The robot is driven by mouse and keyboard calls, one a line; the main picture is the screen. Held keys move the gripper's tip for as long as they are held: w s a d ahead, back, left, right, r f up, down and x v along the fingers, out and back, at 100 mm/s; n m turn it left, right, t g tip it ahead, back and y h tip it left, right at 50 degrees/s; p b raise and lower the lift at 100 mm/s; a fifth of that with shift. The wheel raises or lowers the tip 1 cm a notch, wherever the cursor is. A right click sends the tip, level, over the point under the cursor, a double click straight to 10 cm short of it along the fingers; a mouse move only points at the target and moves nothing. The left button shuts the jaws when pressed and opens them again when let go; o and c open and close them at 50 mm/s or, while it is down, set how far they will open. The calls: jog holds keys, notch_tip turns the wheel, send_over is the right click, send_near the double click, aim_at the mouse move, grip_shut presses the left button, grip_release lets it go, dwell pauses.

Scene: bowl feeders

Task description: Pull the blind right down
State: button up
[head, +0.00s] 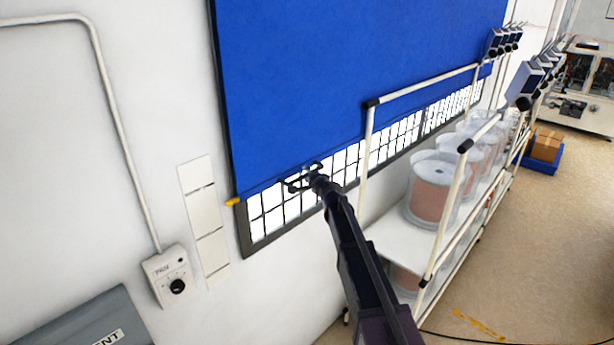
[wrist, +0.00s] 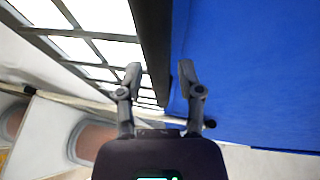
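The blue blind (head: 350,80) hangs over a barred window (head: 350,165) in the head view. Its lower edge is above the sill, and a strip of bright panes shows below. A yellow tip (head: 233,201) marks the left end of that edge. My gripper (head: 304,177) is at the blind's lower edge, left of its middle. In the wrist view my gripper (wrist: 160,78) has its fingers spread, with a dark bar (wrist: 153,45) along the blue blind (wrist: 250,70) seen between them. Gaps show on both sides of the bar. I cannot tell whether it lies within the fingers' reach.
A white-framed rack (head: 395,240) with clear drums (head: 433,185) stands right of my arm, close to the window. A grey control box (head: 170,275) and panels (head: 204,220) are on the wall at left. Open floor (head: 545,230) lies at right.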

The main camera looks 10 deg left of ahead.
grip_shut()
notch_tip(320, 180, down, 28)
jog(key=b, duration=2.8)
jog(key=shift+s, duration=0.2)
jog(key=shift+c, duration=0.4)
grip_release()
jog(key=o, duration=0.5)
jog(key=shift+w+f, duration=0.2)
jog(key=shift+f, duration=0.05)
jog(key=shift+c, duration=0.2)
jog(key=shift+r, duration=0.15)
